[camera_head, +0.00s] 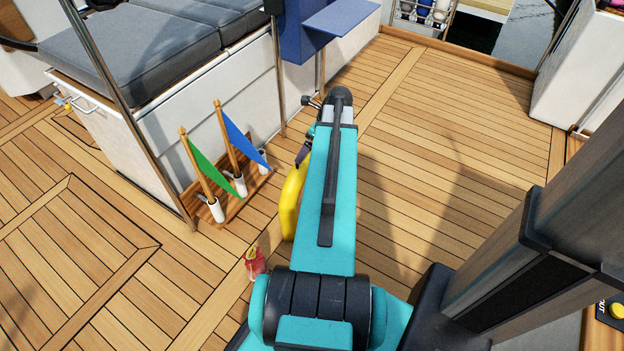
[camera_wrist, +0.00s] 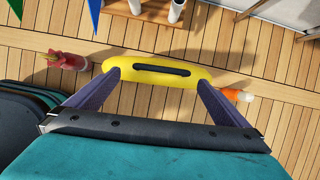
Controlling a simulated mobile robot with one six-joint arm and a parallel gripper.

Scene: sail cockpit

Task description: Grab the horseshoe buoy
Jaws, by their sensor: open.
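The horseshoe buoy (camera_head: 291,203) is yellow. In the head view it shows as a curved strip beside the deck's flag stand, partly hidden behind my teal arm. In the wrist view the buoy (camera_wrist: 138,77) lies across the picture as a yellow bar with a dark slot, and the rest of its shape is hidden. My gripper (camera_wrist: 157,80) is open, with one purple finger near each end of this bar. I cannot tell whether the fingers touch it. In the head view only a bit of my gripper (camera_head: 303,152) shows past the arm, near the buoy's far end.
A wooden stand (camera_head: 235,203) with green and blue flags (camera_head: 240,150) is left of the buoy. A red object (camera_head: 255,262) lies on the deck nearby. An orange-and-white item (camera_wrist: 237,95) is right of the buoy in the wrist view. The deck (camera_head: 450,140) to the right is clear.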

